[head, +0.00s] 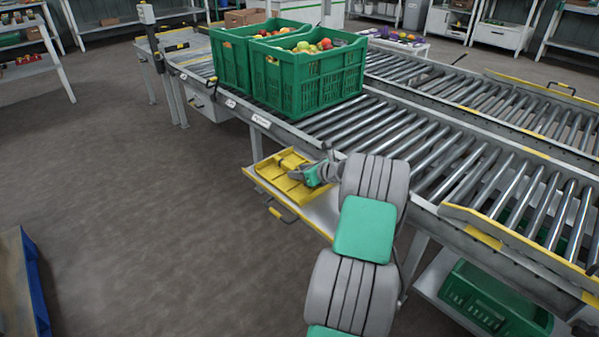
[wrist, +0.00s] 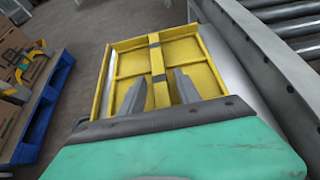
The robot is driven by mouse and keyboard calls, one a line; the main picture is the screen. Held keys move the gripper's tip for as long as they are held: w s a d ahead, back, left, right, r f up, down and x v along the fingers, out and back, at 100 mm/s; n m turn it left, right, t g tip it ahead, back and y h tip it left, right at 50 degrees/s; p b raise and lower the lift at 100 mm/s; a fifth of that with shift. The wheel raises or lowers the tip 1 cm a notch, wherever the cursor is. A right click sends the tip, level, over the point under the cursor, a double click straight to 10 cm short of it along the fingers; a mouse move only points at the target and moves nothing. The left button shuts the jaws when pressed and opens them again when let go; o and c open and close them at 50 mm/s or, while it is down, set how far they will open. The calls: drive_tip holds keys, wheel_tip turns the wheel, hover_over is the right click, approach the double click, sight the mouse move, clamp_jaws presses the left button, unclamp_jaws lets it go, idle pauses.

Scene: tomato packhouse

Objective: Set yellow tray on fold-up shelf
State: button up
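The yellow tray (head: 278,173) lies flat on the fold-up shelf (head: 322,213), which sticks out level from the near side of the roller conveyor. In the wrist view the tray (wrist: 188,52) shows a raised middle bar with dark bands, and the pale shelf (wrist: 217,62) shows along its right side. My gripper (head: 308,174) is low over the tray's near part. In the wrist view my gripper (wrist: 160,76) has its two fingers apart, one on each side of the bar, with yellow showing between fingers and bar. Contact with the tray cannot be told.
Two green crates (head: 300,88) of tomatoes stand on the roller conveyor (head: 405,135) beyond the shelf. The conveyor's side rail (wrist: 258,75) runs close along the right. A blue pallet (wrist: 45,105) with boxes is at the left. The floor (head: 135,190) between is clear.

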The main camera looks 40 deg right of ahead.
drive_tip(key=shift+r, duration=0.25)
drive_tip(key=p+v, duration=0.4)
drive_tip(key=v, duration=0.7)
drive_tip(key=shift+s+r, duration=0.15)
drive_tip(key=shift+s, duration=0.3)
drive_tip(key=w+a+r+n+g+y, duration=0.15)
drive_tip(key=a+n+g, duration=0.45)
drive_tip(key=a+n, duration=1.85)
drive_tip(key=s+a+n+g+h, duration=0.2)
drive_tip(key=s+a+n+g, duration=0.2)
drive_tip(key=s+a+n, duration=0.7)
drive_tip(key=s+a, duration=0.7)
drive_tip(key=shift+r, duration=0.2)
drive_tip(key=shift+d, duration=0.15)
